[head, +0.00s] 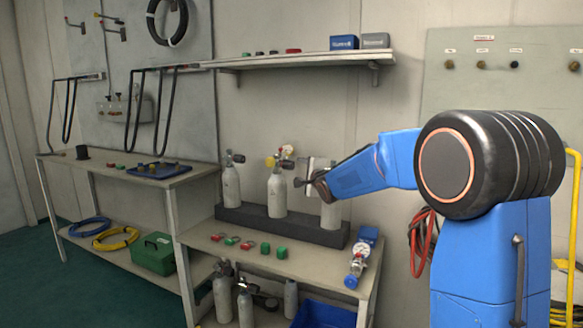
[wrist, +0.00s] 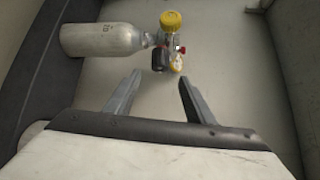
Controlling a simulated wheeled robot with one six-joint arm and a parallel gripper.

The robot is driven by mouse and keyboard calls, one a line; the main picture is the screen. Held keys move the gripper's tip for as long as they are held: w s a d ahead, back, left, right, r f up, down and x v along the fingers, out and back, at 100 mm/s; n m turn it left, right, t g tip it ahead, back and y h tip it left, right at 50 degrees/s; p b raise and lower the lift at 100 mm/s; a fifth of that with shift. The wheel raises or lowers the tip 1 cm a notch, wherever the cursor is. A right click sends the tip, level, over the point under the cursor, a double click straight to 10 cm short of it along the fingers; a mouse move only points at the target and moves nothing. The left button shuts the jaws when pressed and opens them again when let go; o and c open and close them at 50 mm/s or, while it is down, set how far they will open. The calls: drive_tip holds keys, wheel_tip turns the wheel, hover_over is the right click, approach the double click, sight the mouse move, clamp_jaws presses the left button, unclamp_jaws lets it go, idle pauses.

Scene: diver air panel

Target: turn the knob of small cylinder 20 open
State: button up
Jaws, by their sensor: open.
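A small white cylinder (wrist: 105,39) lies sideways across the upper left of the wrist view, with a dark mark that looks like 20. Its valve carries a yellow cap (wrist: 171,21), a black knob (wrist: 160,60), a small red part and a gauge (wrist: 176,63). In the head view this appears to be the middle cylinder (head: 277,195), upright in the rack. My gripper (wrist: 160,80) is open and empty, its fingertips just short of the black knob and apparently apart from it. In the head view my gripper (head: 302,178) is right of the valve, partly hiding the right cylinder (head: 331,216).
A left cylinder (head: 231,188) stands in the dark rack (head: 250,221). Red and green fittings (head: 266,248) and a gauge unit (head: 356,262) lie on the bench in front. A shelf (head: 310,60) runs above. More cylinders (head: 222,297) stand below.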

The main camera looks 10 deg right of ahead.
sight(293, 166)
drive_tip(key=w, duration=0.3)
drive_tip(key=w+a, duration=0.1)
drive_tip(key=w, duration=0.3)
drive_tip(key=w+f, duration=0.1)
drive_tip(key=w, duration=0.2)
drive_tip(key=shift+w+a, duration=0.25)
drive_tip(key=shift+a, duration=0.1)
drive_tip(key=c, duration=1)
